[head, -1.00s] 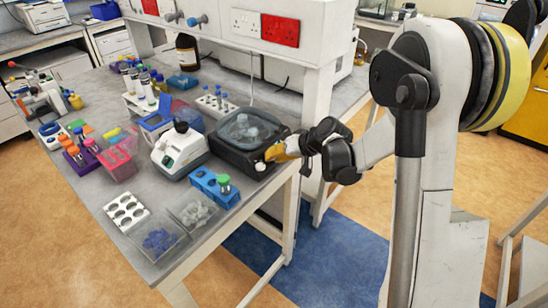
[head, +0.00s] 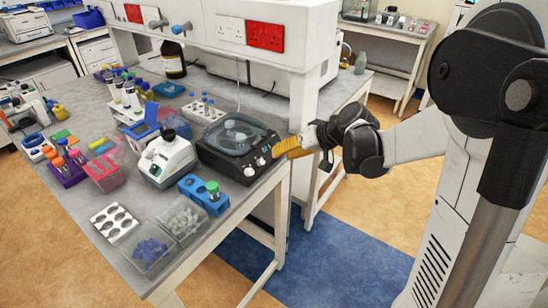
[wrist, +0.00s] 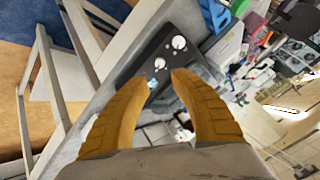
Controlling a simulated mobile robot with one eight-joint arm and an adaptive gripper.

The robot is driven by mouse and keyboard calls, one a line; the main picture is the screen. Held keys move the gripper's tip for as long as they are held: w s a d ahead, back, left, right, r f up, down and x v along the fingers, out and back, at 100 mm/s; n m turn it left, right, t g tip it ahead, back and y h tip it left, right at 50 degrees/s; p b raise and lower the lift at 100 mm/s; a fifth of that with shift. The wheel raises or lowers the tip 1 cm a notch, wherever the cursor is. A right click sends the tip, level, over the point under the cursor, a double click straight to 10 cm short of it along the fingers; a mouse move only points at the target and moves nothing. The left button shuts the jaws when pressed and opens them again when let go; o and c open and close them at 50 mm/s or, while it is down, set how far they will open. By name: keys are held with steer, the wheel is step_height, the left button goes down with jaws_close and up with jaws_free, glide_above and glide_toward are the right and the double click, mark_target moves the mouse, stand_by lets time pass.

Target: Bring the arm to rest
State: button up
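My gripper (head: 290,148) is at the right end of the bench, beside the front right corner of a black device with a clear round lid (head: 238,138). In the wrist view my gripper (wrist: 160,82) shows two orange fingers spread apart with nothing between them. The device's dark front panel (wrist: 165,55) with its pale knobs lies beyond the fingertips. My arm stretches in from the right in the head view, roughly level with the bench top. I cannot tell the exact gap between fingertips and device.
A white shelf unit with sockets (head: 215,58) stands behind. The floor (head: 335,262) right of the bench is open.

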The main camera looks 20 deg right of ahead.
steer(key=shift+s+d+r, duration=0.25)
steer(key=shift+s+r, duration=0.05)
steer(key=shift+r, duration=0.05)
steer(key=s+a+r+h, duration=0.2)
steer(key=s+h, duration=0.1)
steer(key=s, duration=0.8)
steer(key=s+a+r+h, duration=0.2)
steer(key=s+a, duration=0.1)
steer(key=s, duration=0.9)
steer(key=shift+a+r+h, duration=0.15)
steer(key=shift+r+h, duration=0.05)
steer(key=shift+h, duration=0.2)
stand_by(0.4)
